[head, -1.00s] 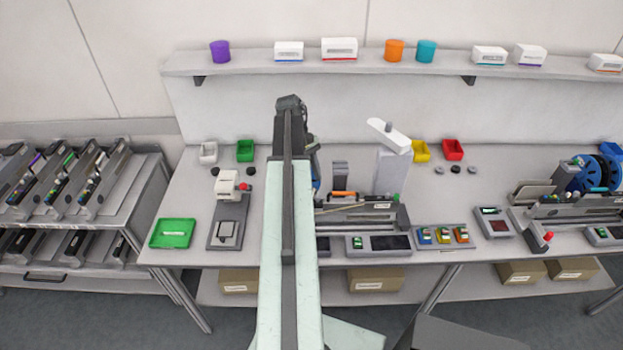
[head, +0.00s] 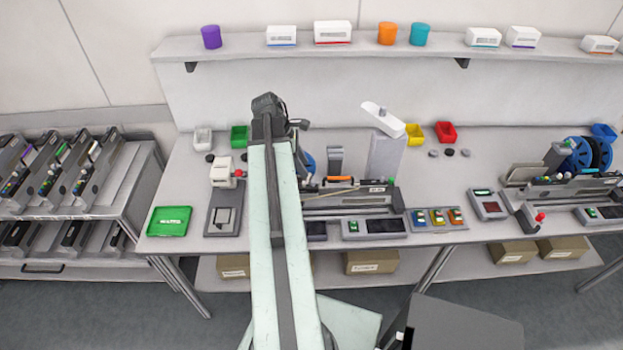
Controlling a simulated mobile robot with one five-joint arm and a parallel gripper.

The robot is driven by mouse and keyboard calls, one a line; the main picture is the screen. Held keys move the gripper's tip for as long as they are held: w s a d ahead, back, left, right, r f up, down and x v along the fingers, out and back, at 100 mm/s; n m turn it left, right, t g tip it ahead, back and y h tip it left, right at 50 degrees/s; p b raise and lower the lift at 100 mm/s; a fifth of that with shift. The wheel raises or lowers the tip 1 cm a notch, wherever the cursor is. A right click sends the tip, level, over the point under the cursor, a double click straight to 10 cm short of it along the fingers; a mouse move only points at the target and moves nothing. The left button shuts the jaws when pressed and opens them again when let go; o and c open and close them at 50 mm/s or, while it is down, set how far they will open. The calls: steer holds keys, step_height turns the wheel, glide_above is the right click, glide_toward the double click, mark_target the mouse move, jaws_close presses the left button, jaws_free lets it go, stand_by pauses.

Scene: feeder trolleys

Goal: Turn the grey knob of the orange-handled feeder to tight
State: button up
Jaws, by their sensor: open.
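The feeder with an orange handle (head: 341,179) lies on the bench just right of my arm; its long grey body (head: 345,203) runs left to right. I cannot make out its grey knob; the left end of the feeder is partly hidden by my arm. Part of a blue reel (head: 308,163) shows beside the arm. My gripper (head: 299,124) shows only as a small dark part at the far end of my arm, above and behind the feeder in the picture. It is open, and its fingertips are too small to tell. It appears apart from the feeder.
A pale upright post with a tilted white head (head: 383,119) stands behind the feeder. A panel with a dark screen (head: 383,226) lies in front. Another feeder with a blue reel (head: 587,156) is at the right. A green tray (head: 169,222) is at the left.

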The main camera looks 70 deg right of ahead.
mark_target(312, 181)
steer(key=b+x, duration=0.7)
steer(key=x, duration=0.1)
steer(key=shift+r, duration=0.1)
jaws_close()
